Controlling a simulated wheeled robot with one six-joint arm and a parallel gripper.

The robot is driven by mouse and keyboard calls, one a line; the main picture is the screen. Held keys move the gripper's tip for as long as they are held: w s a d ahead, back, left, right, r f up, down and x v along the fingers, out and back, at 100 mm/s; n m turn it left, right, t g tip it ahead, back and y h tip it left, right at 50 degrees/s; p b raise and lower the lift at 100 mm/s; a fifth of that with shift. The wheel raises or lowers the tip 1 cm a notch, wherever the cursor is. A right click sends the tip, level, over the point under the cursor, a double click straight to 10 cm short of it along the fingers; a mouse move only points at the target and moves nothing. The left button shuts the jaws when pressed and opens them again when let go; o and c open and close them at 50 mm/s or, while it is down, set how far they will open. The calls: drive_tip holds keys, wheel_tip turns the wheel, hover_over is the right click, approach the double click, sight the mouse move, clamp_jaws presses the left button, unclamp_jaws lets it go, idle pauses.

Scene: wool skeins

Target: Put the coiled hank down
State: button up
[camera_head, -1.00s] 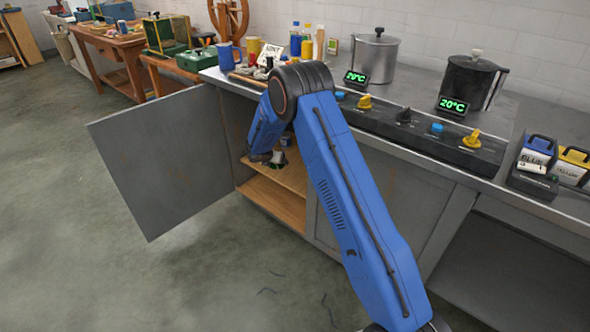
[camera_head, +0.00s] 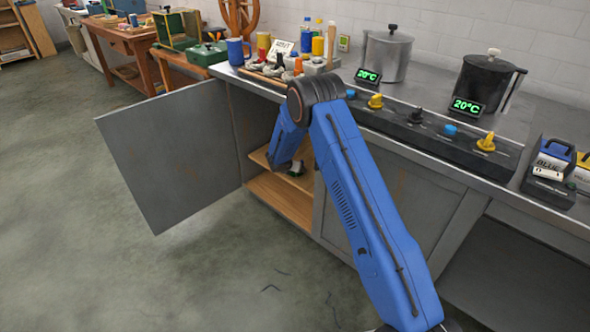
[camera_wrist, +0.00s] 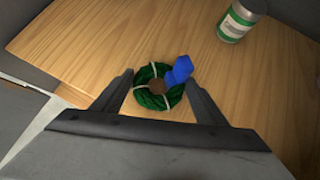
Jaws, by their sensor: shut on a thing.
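The coiled hank (camera_wrist: 147,100) is a dark green ring with pale ties, a brown middle and a blue tag (camera_wrist: 179,71). In the wrist view it sits between the fingers of my gripper (camera_wrist: 161,84), which is shut on it. Beneath it is the wooden shelf (camera_wrist: 90,50) inside the open cabinet; I cannot tell whether the hank touches the wood.
A white can with a green band (camera_wrist: 239,20) stands on the shelf, up and right of the hank in the wrist view. The open cabinet door (camera_head: 170,155) is left of my arm. The counter (camera_head: 430,95) above carries pots and dye bottles. Shelf left of the hank is clear.

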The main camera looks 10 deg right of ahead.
drive_tip(key=shift+f, duration=0.15)
drive_tip(key=o, duration=1.1)
drive_tip(key=shift+o, duration=0.2)
drive_tip(key=shift+s+a+r, duration=0.1)
drive_tip(key=shift+r, duration=0.2)
drive_tip(key=v, duration=1.1)
drive_tip(key=shift+s+r, duration=0.2)
drive_tip(key=shift+r, duration=0.05)
drive_tip(key=shift+a, duration=0.1)
